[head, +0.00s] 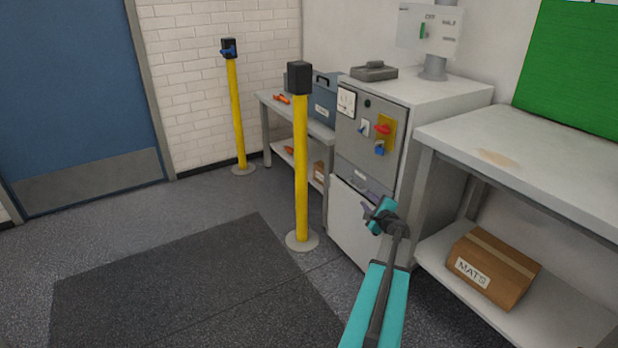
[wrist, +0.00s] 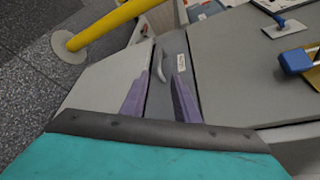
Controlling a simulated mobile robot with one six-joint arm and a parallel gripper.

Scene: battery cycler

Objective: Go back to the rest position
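My gripper (head: 371,207) is at the end of my teal arm, in front of the grey cabinet (head: 347,150), around the top of its lower white door (head: 350,225). In the wrist view its two purple fingers (wrist: 169,72) stand apart with a gap between them. A curved grey handle (wrist: 164,73) shows in that gap, close to the left finger. I see no clear grip on it.
A yellow post (head: 301,165) stands just left of the cabinet, another (head: 237,115) farther back. A white bench (head: 540,150) with a cardboard box (head: 492,268) on its lower shelf is at the right. The dark floor mat (head: 190,290) at the left is clear.

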